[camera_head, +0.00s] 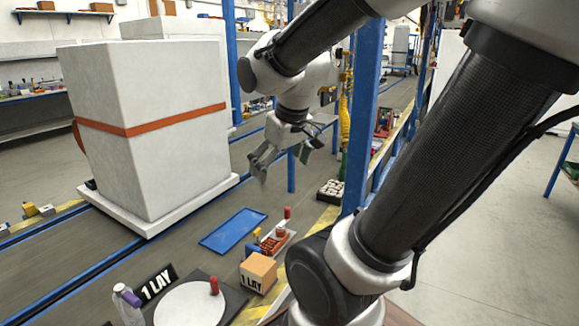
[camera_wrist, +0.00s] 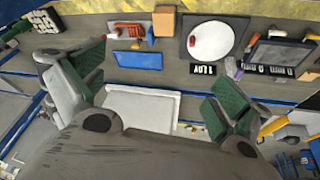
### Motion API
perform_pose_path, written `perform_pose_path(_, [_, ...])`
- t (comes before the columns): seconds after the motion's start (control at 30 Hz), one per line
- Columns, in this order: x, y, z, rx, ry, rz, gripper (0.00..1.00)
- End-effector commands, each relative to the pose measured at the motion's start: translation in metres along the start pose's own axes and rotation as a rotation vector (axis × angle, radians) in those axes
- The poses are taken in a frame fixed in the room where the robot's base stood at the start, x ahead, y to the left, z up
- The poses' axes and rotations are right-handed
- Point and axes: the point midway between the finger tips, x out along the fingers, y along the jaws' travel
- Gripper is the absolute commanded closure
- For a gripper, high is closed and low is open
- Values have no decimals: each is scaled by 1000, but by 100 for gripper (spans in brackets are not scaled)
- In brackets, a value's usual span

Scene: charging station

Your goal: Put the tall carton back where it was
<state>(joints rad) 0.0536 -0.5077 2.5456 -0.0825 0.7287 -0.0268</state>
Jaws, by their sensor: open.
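A large white box (camera_head: 165,165) with an orange band stands upright on a low white base (camera_head: 150,222) at the left. A small tan box (camera_head: 258,271) stands at the front, beside a dark label; it also shows at the top of the wrist view (camera_wrist: 165,20). I cannot tell for sure which of the two is the tall carton. My gripper (camera_head: 280,155) hangs to the right of the white box, open and empty, apart from both boxes. Its green-padded fingers are spread in the wrist view (camera_wrist: 155,85), with a pale rectangular thing (camera_wrist: 143,106) beyond them.
A blue tray (camera_head: 232,230) lies behind the tan box, with a tray of small red and orange things (camera_head: 274,240) beside it. A white disc (camera_head: 190,304), a bottle (camera_head: 128,304) and a blue post (camera_head: 363,110) also stand nearby.

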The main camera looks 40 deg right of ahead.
Motion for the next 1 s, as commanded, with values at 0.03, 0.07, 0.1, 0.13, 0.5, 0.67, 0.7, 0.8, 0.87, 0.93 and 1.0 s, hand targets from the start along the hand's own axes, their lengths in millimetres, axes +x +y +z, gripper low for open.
perform_pose_path(0.03, [-18, -7, 11, 11, 13, -16, 0])
perform_pose_path(0.07, [-25, -10, 18, 18, 13, -26, 0])
perform_pose_path(0.1, [-33, -14, 26, 25, 12, -39, 0])
perform_pose_path(0.13, [-38, -17, 32, 28, 11, -47, 0])
perform_pose_path(0.5, [-54, -26, 52, 42, 2, -77, 0])
perform_pose_path(0.67, [-54, -26, 52, 42, 2, -76, 0])
perform_pose_path(0.7, [-54, -26, 52, 42, 2, -76, 0])
perform_pose_path(0.8, [-54, -26, 51, 42, 2, -76, 0])
perform_pose_path(0.87, [-54, -26, 51, 42, 2, -76, 0])
perform_pose_path(0.93, [-54, -26, 51, 42, 2, -76, 0])
perform_pose_path(1.0, [-54, -26, 51, 42, 2, -76, 0])
